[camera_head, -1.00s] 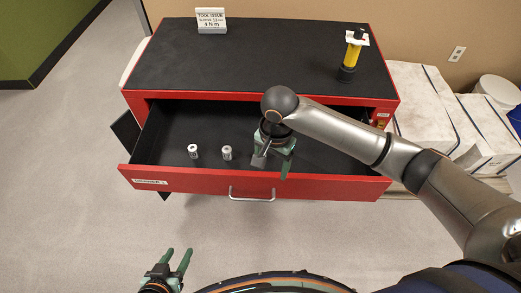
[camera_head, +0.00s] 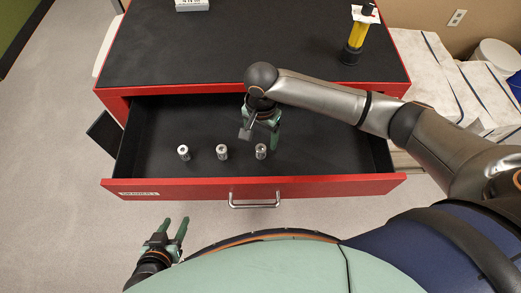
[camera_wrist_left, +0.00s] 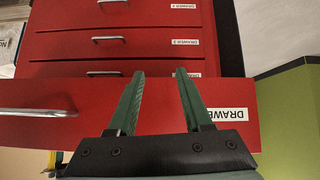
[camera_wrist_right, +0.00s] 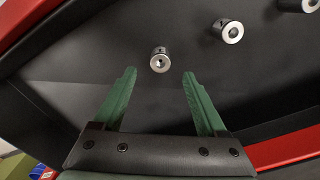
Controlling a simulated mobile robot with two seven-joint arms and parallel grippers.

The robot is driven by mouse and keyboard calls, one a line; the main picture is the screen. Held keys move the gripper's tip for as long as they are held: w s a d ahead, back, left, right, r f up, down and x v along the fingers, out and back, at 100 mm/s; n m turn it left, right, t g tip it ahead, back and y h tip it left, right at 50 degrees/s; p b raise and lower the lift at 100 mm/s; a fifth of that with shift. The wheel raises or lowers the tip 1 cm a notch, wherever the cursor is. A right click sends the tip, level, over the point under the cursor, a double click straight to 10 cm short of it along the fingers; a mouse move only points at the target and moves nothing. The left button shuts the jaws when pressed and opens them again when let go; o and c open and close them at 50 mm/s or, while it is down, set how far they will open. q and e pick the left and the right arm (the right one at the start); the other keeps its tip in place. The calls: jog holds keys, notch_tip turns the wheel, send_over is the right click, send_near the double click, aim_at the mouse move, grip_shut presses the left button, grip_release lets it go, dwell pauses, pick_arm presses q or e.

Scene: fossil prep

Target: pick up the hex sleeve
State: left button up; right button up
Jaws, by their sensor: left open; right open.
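Three small metal sleeves stand in the open drawer: a left one (camera_head: 183,152), a middle one (camera_head: 222,152) and a right one (camera_head: 261,151). I cannot tell by shape which is the hex sleeve. My right gripper (camera_head: 260,136) is open, pointing down into the drawer just behind the right sleeve. In the right wrist view, that sleeve (camera_wrist_right: 160,62) lies ahead of and roughly centred between the open fingertips (camera_wrist_right: 159,75), not gripped; its bore looks narrower than the middle one's (camera_wrist_right: 230,32). My left gripper (camera_head: 174,222) is open and empty in front of the cabinet.
The red drawer (camera_head: 330,186) has a raised front with a metal handle (camera_head: 254,203). The left wrist view shows closed lower drawers (camera_wrist_left: 120,18).

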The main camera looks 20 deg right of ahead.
aim_at(262, 149)
jog(key=shift+w+d+f+b, duration=0.1)
jog(key=shift+f+b, duration=0.3)
jog(key=shift+f, duration=1.2)
jog(key=shift+w+f+b, duration=0.1)
jog(key=shift+f+b, duration=0.25)
jog(key=shift+f, duration=1.2)
jog(key=shift+c, duration=0.2)
grip_shut()
